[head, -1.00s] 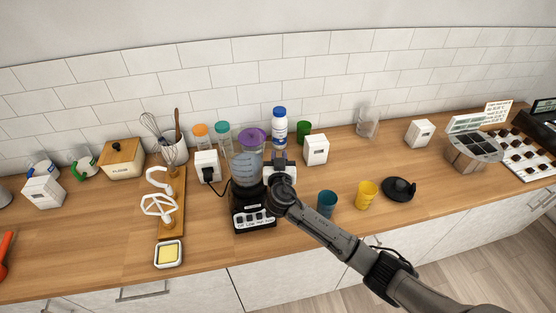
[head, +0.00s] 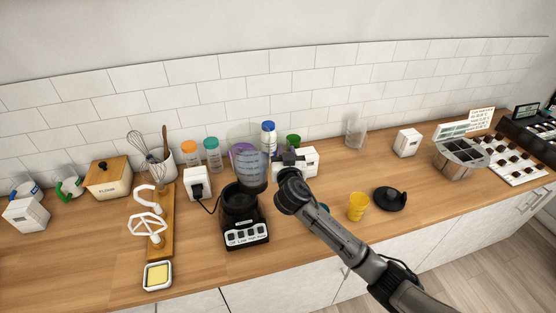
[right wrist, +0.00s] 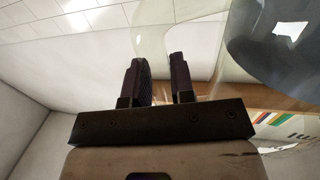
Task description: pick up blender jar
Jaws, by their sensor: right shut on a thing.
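The blender jar (head: 250,172) is clear with measuring marks. In the head view it hangs above the black blender base (head: 240,212), raised off it and slightly tilted. My right gripper (head: 280,160) is at the jar's right side, shut on it. In the right wrist view the two dark fingers (right wrist: 160,78) stand a small gap apart with clear jar material (right wrist: 205,40) around and beside them. The exact grip on the handle is hard to make out. My left gripper is not in view.
Orange-lidded (head: 190,150) and teal-lidded (head: 212,150) containers and a blue-capped bottle (head: 268,137) stand behind. A purple lid shows through the jar. A yellow cup (head: 358,207) and black lid (head: 390,199) are to the right. A wooden board (head: 160,240) lies left.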

